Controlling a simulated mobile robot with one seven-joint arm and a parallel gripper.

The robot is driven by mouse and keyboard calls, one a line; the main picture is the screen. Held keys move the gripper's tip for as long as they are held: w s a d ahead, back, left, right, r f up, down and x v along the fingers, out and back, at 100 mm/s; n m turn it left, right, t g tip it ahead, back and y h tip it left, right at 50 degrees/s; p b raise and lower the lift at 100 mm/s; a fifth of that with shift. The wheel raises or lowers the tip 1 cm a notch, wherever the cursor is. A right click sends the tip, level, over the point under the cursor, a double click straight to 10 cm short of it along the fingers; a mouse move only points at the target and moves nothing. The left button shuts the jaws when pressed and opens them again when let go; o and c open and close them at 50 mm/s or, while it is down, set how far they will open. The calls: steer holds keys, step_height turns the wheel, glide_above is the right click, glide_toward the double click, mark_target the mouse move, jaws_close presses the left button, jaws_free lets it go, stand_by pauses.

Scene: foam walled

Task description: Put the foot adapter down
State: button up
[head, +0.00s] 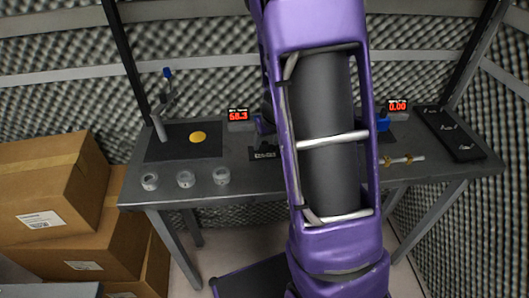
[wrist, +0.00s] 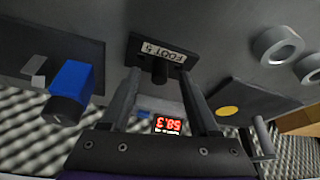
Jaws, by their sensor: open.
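In the wrist view my gripper (wrist: 161,75) is open, with one finger on each side of a small dark upright piece, which looks like the foot adapter (wrist: 160,72). The piece stands at a dark pad (wrist: 140,43) with a pale label (wrist: 163,52) reading "FOOT" and more that I cannot read. A gap shows between the fingers and the piece. In the head view the label (head: 265,154) shows on the bench just left of my arm. My arm hides most of my gripper and the piece there.
Right of my arm are a blue part (head: 383,124), a brass-and-white rod (head: 402,160) and a black tray (head: 465,152). Cardboard boxes (head: 50,190) stand left.

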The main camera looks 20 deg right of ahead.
steer(key=shift+x, duration=1.15)
jaws_close()
steer(key=shift+r, duration=0.1)
